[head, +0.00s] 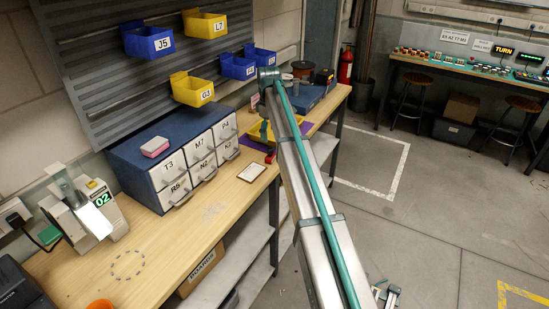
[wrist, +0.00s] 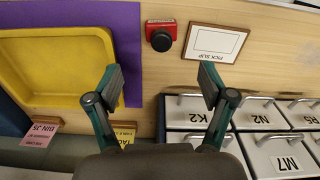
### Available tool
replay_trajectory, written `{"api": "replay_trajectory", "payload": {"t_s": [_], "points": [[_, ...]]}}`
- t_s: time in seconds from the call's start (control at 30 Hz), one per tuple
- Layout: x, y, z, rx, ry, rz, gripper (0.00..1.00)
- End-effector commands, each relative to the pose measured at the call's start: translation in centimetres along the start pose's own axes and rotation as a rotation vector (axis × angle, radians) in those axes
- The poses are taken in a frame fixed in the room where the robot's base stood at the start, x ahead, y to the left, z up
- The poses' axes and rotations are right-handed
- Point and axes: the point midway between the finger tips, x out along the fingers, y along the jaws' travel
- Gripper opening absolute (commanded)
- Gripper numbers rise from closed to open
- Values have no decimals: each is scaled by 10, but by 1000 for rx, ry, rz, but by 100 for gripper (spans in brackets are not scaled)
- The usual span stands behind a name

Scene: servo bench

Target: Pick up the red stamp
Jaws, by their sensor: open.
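The red stamp (wrist: 161,28), a small red block with a round black knob, sits on the wooden bench at the top middle of the wrist view. In the head view a small red part of it (head: 269,159) shows beside my arm. My gripper (wrist: 160,87) is open and empty, its two teal-and-black fingers spread wide. In the wrist view the stamp lies beyond the fingertips, in line with the gap between them, and apart from both. In the head view my gripper (head: 264,133) is small and partly hidden by my arm.
A yellow tray (wrist: 110,60) on a purple mat (wrist: 126,30) lies left of the stamp in the wrist view. A framed pick slip (wrist: 215,42) lies close on its right. A white-drawer cabinet (head: 140,161) stands nearby.

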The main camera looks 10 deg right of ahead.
Motion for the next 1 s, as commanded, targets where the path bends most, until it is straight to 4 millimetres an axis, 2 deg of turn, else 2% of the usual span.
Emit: {"api": "replay_trajectory", "payload": {"t_s": [0.33, 0.67, 0.9, 1.0], "points": [[44, -1, 1, 1, -1, -1, 81], [64, -1, 4, 2, -1, -2, 81], [95, -1, 6, 2, -1, -1, 81], [102, -1, 5, 2, 0, 0, 81]]}}
